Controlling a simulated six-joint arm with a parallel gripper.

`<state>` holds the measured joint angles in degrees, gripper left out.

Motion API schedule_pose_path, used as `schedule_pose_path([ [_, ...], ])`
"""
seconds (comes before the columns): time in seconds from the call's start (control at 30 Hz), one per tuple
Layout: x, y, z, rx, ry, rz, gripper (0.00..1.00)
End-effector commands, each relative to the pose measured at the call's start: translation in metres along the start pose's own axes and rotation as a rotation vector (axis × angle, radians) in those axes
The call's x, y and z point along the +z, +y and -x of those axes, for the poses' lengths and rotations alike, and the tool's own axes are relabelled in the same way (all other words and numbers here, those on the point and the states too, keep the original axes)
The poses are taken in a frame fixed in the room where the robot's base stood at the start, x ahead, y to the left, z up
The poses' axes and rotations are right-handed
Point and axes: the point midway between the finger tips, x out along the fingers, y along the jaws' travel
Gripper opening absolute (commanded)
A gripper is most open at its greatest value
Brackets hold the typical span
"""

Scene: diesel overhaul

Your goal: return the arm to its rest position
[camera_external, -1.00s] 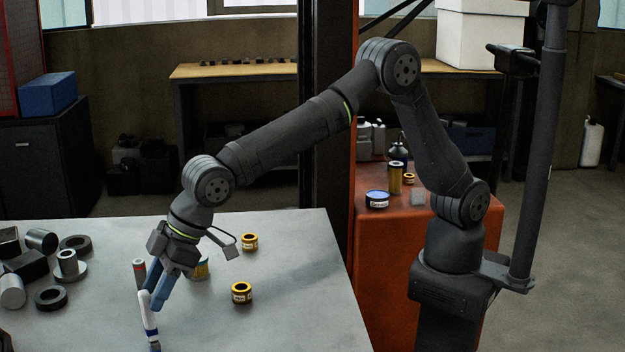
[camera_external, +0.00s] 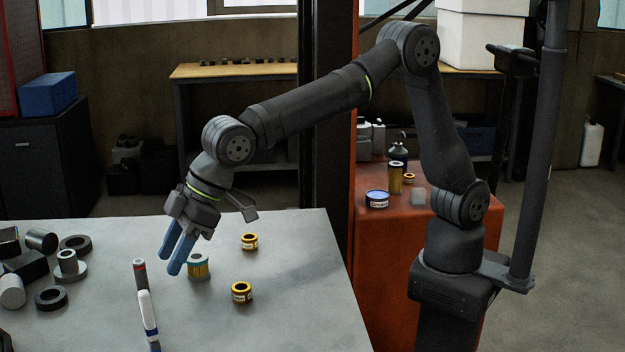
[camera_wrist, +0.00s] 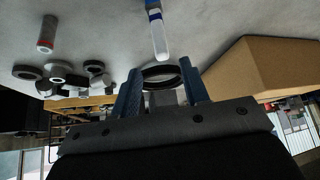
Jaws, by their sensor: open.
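My gripper (camera_external: 177,252) has two blue fingers and hangs above the grey table (camera_external: 290,248), tilted down to the left. The fingers are apart with nothing between them. In the wrist view my gripper (camera_wrist: 160,88) also shows its two fingers spread. A white and blue marker-like tool (camera_external: 147,316) and a grey cylinder with a red band (camera_external: 140,273) are on the table left of and below the fingertips. A teal and yellow filter (camera_external: 199,267) stands just right of the fingers, partly hidden by them in the external view.
Two small yellow-and-black cans (camera_external: 249,242) (camera_external: 242,292) stand on the table to the right. Several metal rings and cylinders (camera_external: 52,298) lie at the left. A red cabinet (camera_external: 385,240) near my base carries a blue-lidded tin (camera_external: 377,199) and bottles. The table's right part is clear.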

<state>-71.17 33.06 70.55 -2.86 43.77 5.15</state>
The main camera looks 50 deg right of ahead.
Motion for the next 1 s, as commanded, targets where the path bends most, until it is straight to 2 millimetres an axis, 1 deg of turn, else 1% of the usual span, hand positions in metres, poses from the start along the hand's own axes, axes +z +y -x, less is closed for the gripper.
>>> schedule_pose_path([
  [0.17,0.001,0.0,-0.024,0.001,-0.003,0.0,0.41],
  [0.6,0.001,0.0,-0.102,0.001,-0.002,0.0,0.41],
  [0.73,0.002,0.0,-0.12,0.001,-0.002,0.0,0.41],
  [0.83,-0.007,0.0,-0.106,0.001,0.004,0.0,0.41],
  [1.0,-0.012,0.0,-0.097,0.0,0.0,0.0,0.41],
])
